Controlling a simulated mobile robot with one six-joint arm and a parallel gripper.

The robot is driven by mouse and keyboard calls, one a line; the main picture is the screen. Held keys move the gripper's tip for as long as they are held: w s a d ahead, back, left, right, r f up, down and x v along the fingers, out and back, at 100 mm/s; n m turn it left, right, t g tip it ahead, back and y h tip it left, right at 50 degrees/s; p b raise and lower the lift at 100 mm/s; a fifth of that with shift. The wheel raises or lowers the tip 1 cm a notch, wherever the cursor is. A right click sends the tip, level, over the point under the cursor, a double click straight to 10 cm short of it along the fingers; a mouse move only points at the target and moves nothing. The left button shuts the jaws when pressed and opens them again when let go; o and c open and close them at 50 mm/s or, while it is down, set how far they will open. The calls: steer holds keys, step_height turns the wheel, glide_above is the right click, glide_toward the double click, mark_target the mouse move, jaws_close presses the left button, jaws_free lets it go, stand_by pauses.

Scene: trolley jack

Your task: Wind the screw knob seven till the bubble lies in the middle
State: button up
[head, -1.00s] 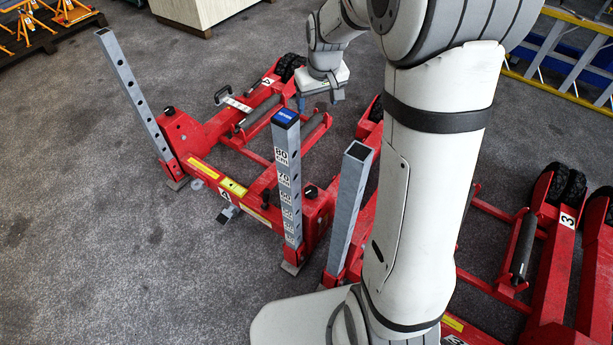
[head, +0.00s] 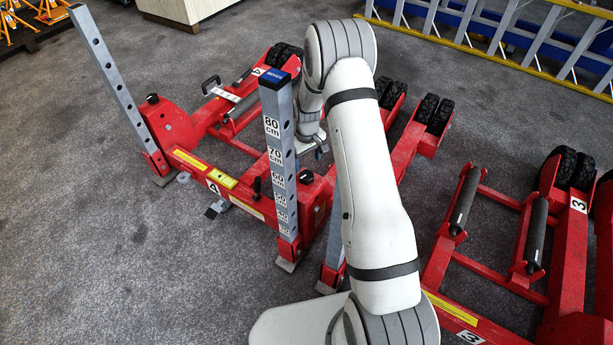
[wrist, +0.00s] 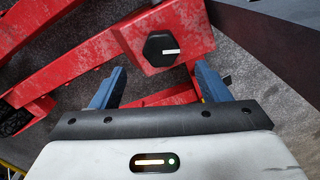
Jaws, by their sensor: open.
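In the wrist view a black six-sided knob (wrist: 160,48) with a white mark sits on the end of a red beam. I see no number seven on it, so I cannot tell whether it is screw knob seven. My gripper (wrist: 160,68) is open, its blue fingers apart, with the knob beyond the gap between the tips. No contact with the knob shows. In the head view my gripper (head: 320,148) is partly hidden by my arm, behind the upright post (head: 280,150) with height marks. I cannot make out a bubble in either view.
The red jack frame (head: 212,172) marked 4 lies around my gripper, with a holed grey post (head: 108,80) at left. Red frames (head: 565,260) marked 3 stand at right. A yellow ladder (head: 520,65) lies behind. Grey floor is open at front left.

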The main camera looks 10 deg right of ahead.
mark_target(307, 175)
step_height(307, 175, down, 7)
steer(key=shift+b, duration=0.5)
steer(key=shift+c, duration=0.2)
steer(key=c, duration=0.9)
